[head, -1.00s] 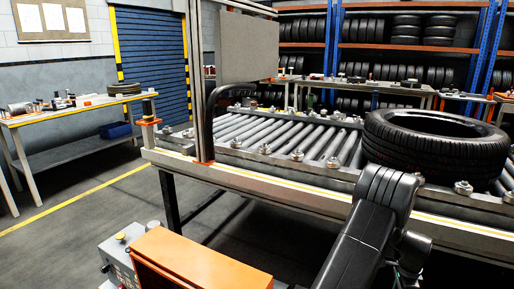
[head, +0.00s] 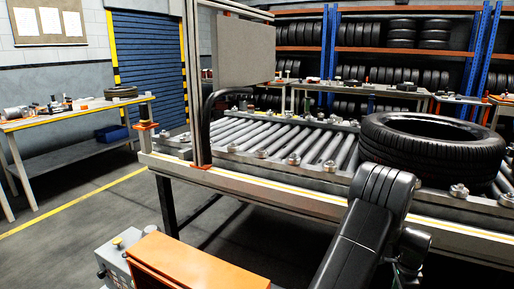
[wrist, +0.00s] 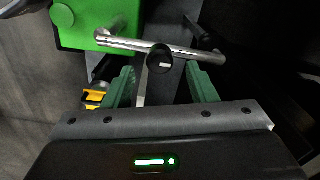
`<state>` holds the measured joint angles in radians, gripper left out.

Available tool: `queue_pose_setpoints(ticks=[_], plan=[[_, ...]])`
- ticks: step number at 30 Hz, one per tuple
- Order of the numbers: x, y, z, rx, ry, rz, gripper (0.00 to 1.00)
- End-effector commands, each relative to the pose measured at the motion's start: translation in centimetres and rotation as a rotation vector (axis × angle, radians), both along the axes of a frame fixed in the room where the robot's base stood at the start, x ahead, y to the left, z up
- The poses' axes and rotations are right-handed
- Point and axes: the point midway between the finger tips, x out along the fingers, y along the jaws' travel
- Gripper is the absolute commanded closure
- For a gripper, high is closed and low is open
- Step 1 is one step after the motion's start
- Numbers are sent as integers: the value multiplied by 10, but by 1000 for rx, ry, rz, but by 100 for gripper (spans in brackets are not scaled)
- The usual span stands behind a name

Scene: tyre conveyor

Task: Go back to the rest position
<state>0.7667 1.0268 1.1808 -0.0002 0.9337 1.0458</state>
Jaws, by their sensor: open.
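My gripper (wrist: 162,82) shows in the wrist view, its two green-padded fingers apart. A silver bar (wrist: 175,46) with a black knob (wrist: 160,58) shows beyond and partly between the fingers; I cannot tell whether they touch it. No held object is visible between the pads. In the head view my black arm rises at the lower right in front of the conveyor, and my gripper is not seen there.
A roller conveyor (head: 270,196) crosses the head view, with a tyre (head: 432,147) lying flat at its right. A workbench (head: 75,114) stands left. An orange box (head: 198,262) is in front. Open floor lies left. A green box (wrist: 90,22) fills the wrist view's upper left.

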Motion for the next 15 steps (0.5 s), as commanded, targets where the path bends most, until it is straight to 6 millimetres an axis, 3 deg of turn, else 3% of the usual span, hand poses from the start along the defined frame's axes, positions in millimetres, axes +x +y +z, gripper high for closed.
queue_pose_setpoints(ticks=[8,9,15], plan=[[-1,1,-58,3,2,2,48],[2,5,-51,0,0,51,48],[8,22,-51,1,2,246,48]])
